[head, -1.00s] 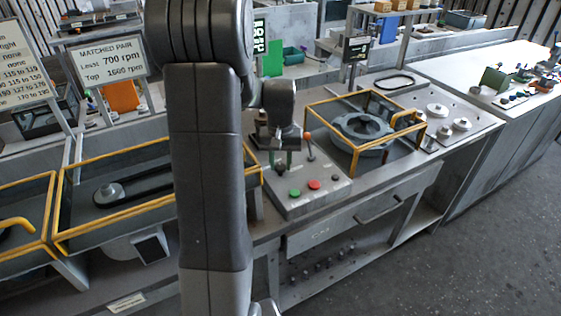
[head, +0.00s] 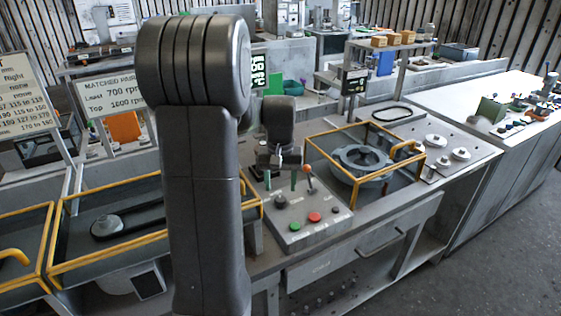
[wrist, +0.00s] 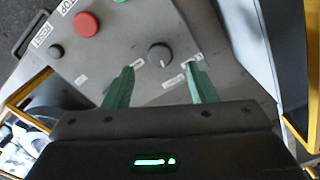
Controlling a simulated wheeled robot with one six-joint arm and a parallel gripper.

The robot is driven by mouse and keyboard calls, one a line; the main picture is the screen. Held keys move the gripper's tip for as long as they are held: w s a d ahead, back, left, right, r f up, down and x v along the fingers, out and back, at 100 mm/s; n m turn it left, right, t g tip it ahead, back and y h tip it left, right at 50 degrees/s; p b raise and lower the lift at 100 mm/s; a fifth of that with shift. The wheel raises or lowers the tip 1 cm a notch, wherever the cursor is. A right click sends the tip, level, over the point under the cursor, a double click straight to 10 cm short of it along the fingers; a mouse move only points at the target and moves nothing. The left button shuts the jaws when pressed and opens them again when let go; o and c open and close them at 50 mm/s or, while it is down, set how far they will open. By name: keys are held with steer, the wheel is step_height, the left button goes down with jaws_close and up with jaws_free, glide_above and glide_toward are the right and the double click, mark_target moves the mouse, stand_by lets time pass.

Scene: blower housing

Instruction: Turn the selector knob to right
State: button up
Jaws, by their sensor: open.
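The selector knob (wrist: 159,54) is a round dark knob on the sloping grey control panel (head: 322,222). A pale mark shows on its lower edge in the wrist view, with small white labels around it. In the head view the knob (head: 281,200) is just in front of and below my gripper (head: 281,181). In the wrist view my gripper (wrist: 160,74) is open, its two green fingers to the left and right of the knob. The knob appears between and slightly beyond the fingertips, with no visible contact. The gap in height is hard to judge.
The panel also has a green button (head: 295,227), a red button (head: 314,217), a small dark button (head: 335,208) and an orange-tipped lever (head: 308,171) close beside my gripper. A yellow-framed blower housing (head: 362,160) stands to the right. My arm hides part of the bench.

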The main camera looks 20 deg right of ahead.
mark_target(280, 198)
step_height(280, 198, up, 10)
steer(key=shift+f, duration=0.2)
stand_by(0.4)
step_height(280, 198, down, 14)
steer(key=shift+r, duration=0.1)
stand_by(0.5)
